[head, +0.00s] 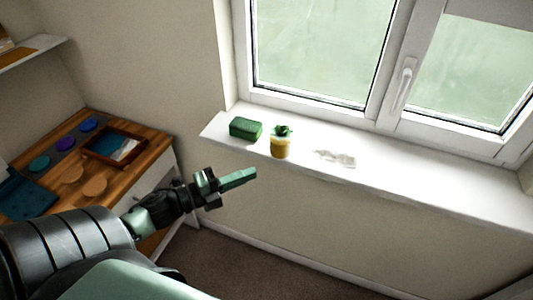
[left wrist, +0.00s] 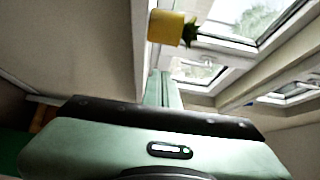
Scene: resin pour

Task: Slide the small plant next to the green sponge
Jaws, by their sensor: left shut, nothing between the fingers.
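The small plant (head: 281,144) stands upright in a yellow pot on the white windowsill in the head view. The green sponge (head: 245,128) lies on the sill just left of it, with a small gap between them. My left gripper (head: 253,173) is shut and empty, in front of and below the sill edge, apart from the pot. In the left wrist view the yellow pot (left wrist: 166,27) shows sideways beyond the shut fingers (left wrist: 161,88). The sponge is not seen in that view. My right gripper is in neither view.
A wooden desk (head: 150,140) with a tray (head: 113,145) and coloured discs stands at the left.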

